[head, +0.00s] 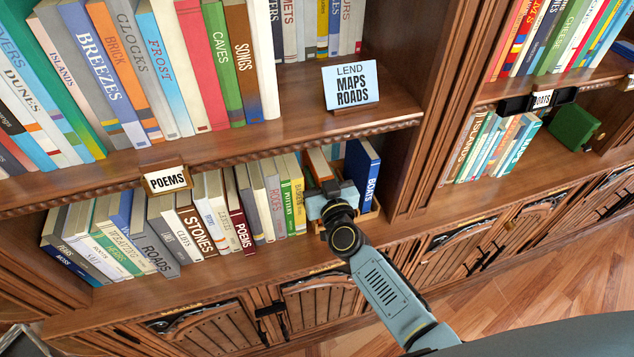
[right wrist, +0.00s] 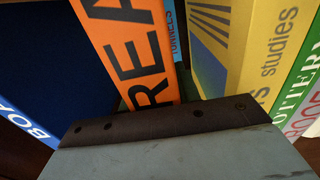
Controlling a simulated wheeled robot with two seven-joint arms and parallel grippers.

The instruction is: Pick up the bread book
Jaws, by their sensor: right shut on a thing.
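The bread book is orange, with the dark letters "REA" showing on its spine (right wrist: 128,45) in the right wrist view; the rest of the word is hidden. In the head view its orange top (head: 319,164) shows on the lower shelf, behind my right gripper (head: 336,196). My right gripper is shut on the book, and its dark edge (right wrist: 165,122) crosses the lower spine in the wrist view. The fingertips themselves are hidden. My left gripper is not in view.
A blue "BOATS" book (head: 363,172) stands right of the orange book, and a yellow "studies" book (right wrist: 235,50) stands on its other side. The upper shelf board (head: 250,142) overhangs. A "LEND MAPS ROADS" sign (head: 351,86) stands on it. Wooden floor (head: 540,300) is clear at lower right.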

